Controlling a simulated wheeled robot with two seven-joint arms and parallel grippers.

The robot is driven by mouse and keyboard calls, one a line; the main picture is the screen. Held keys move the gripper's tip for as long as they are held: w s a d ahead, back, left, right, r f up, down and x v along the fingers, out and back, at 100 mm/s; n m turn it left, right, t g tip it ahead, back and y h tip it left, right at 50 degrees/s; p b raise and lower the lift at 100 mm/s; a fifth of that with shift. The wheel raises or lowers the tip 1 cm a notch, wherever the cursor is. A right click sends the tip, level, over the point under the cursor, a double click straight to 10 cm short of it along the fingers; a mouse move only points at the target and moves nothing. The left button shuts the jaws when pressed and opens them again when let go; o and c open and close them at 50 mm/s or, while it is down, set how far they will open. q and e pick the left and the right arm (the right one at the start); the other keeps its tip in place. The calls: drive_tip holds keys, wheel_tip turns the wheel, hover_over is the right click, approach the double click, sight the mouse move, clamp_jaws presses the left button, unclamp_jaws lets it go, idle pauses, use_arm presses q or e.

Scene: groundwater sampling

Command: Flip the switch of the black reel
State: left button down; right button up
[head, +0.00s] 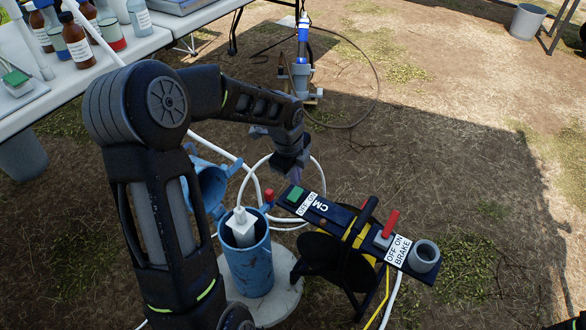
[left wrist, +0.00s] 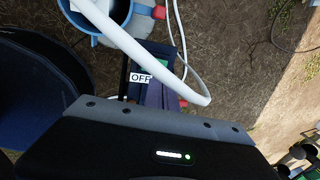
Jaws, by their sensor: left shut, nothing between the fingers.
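The black reel (head: 325,250) stands right of a blue well pipe. Its top bar carries a green switch (head: 295,194) beside an "OFF ON" label (head: 307,204), with "CM" next to it. A red brake lever (head: 390,224) sits farther along the bar, by an "OFF ON BRAKE" label. My left gripper (head: 288,172) is shut and empty, pointing down just above and behind the green switch end; I cannot tell whether it touches. The left wrist view shows the "OFF" label (left wrist: 140,78) close ahead, partly crossed by a white hose. My right gripper is out of view.
The blue well pipe (head: 249,268) holds a white block and stands on a pale round base. Its open blue cap (head: 212,187) and a looped white hose (head: 318,180) are close to my gripper. A white table (head: 140,50) with bottles stands at left. Ground at right is clear.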

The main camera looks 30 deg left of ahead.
sight(298, 190)
use_arm(q)
drive_tip(key=f, duration=0.2)
drive_tip(key=w+f+b, duration=0.1)
drive_tip(key=f, duration=0.1)
drive_tip(key=shift+f, duration=0.35)
